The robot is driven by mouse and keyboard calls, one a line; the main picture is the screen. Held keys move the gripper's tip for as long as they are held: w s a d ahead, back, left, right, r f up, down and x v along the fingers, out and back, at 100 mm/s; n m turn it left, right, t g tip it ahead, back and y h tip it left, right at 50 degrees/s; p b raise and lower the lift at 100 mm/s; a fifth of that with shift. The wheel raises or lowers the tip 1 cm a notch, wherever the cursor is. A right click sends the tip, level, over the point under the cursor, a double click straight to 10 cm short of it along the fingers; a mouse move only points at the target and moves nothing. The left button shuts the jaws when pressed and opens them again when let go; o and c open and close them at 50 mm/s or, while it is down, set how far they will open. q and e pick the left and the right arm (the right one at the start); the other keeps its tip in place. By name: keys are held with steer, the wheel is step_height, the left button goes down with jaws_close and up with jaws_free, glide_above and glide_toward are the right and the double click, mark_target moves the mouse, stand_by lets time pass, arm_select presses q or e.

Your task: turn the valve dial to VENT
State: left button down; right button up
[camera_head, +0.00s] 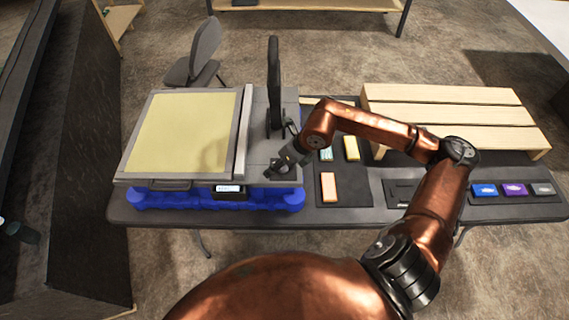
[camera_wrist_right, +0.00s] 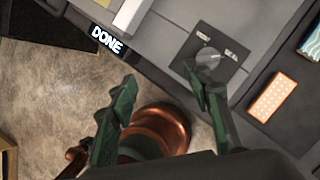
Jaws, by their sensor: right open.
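The valve dial (camera_wrist_right: 208,58) is a small round grey knob on a dark square plate, with small white labels above and to its right. The labels are too blurred to read surely, and I cannot tell which one the knob points to. My right gripper (camera_wrist_right: 160,78) is open, its two green-grey fingers wide apart. One fingertip is close to the dial's lower left side; I cannot tell whether it touches. In the head view my right gripper (camera_head: 283,164) is over the console's (camera_head: 243,130) right front part and hides the dial. My left gripper is not in view.
A lit display reads DONE (camera_wrist_right: 107,38) on the console's front edge. An upright black lever (camera_head: 273,85) stands behind my right gripper. An orange block (camera_head: 329,187) and a yellow block (camera_head: 351,148) lie to the right. A slatted wooden stand (camera_head: 450,115) is farther right.

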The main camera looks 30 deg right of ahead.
steer(key=h, duration=0.2)
glide_toward(285, 168)
steer(key=w, duration=0.1)
steer(key=shift+p+x, duration=0.4)
steer(key=shift+x, duration=3.35)
steer(key=shift+a+r, duration=0.1)
steer(key=shift+a, duration=0.1)
steer(key=shift+c, duration=0.7)
steer(key=c, duration=1)
